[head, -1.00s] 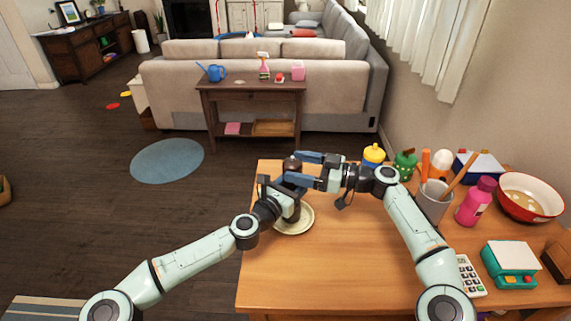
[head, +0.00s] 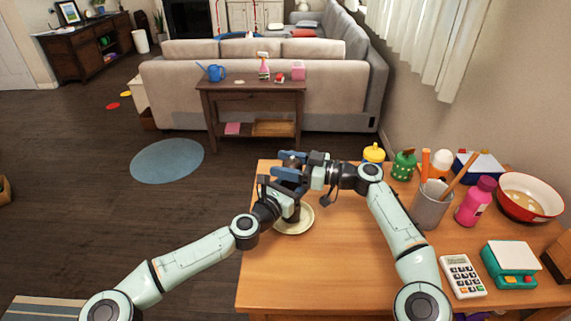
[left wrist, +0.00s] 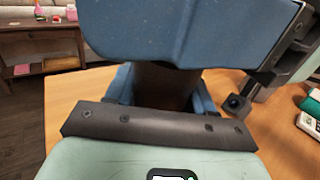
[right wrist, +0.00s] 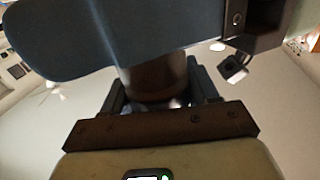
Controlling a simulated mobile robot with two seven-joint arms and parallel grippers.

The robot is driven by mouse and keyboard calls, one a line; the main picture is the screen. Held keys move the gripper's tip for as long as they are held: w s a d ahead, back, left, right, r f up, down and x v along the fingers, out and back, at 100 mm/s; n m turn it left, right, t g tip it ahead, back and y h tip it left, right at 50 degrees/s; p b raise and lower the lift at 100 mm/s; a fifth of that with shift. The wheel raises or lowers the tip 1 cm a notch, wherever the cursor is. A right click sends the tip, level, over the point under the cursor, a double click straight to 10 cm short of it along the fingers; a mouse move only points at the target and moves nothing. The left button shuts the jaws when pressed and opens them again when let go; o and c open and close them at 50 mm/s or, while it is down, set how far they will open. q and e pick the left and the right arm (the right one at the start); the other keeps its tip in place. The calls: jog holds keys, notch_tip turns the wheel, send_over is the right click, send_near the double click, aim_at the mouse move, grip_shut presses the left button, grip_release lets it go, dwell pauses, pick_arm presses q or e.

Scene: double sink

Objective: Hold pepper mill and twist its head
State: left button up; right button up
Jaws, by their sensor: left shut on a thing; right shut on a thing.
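The pepper mill is dark brown. Its body shows in the left wrist view (left wrist: 165,84) between the fingers of my left gripper (head: 281,192), which is shut on it. My right gripper (head: 290,167) is just above the left one and shut on the mill's upper part, which shows brown in the right wrist view (right wrist: 157,78). In the head view the grippers hide most of the mill. It is over a pale round plate (head: 303,226) near the table's far left corner; I cannot tell whether its base touches the plate.
The wooden table (head: 350,270) is clear in front. To the right are a yellow bottle (head: 373,153), a green jar (head: 404,166), a grey utensil cup (head: 430,208), a pink bottle (head: 475,202), a red-rimmed bowl (head: 530,197), a calculator (head: 462,275) and a teal-and-white device (head: 510,264).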

jog(key=shift+d+r+t, duration=0.1)
jog(key=shift+t, duration=0.2)
jog(key=shift+w+m+t+h, duration=0.15)
jog(key=shift+m+t+h, duration=0.15)
jog(key=shift+m+t, duration=0.3)
pick_arm(q)
jog(key=shift+d, duration=0.1)
pick_arm(e)
jog(key=m+t+h, duration=0.1)
jog(key=m+t, duration=0.1)
jog(key=m+t+h, duration=0.2)
jog(key=t, duration=0.1)
jog(key=shift+w+d+f+t, duration=0.1)
jog(key=shift+w+f+t, duration=0.1)
jog(key=shift+t, duration=0.1)
jog(key=m+t+h, duration=0.3)
jog(key=h, duration=0.1)
jog(key=shift+w+d, duration=0.1)
pick_arm(q)
jog(key=shift+s, duration=0.1)
pick_arm(e)
jog(key=shift+d+m+h, duration=0.1)
jog(key=shift+m+h, duration=0.3)
jog(key=shift+h, duration=0.1)
pick_arm(q)
jog(key=shift+r, duration=0.1)
pick_arm(e)
jog(key=shift+t, duration=0.4)
jog(key=o, duration=1)
jog(key=shift+w, duration=0.1)
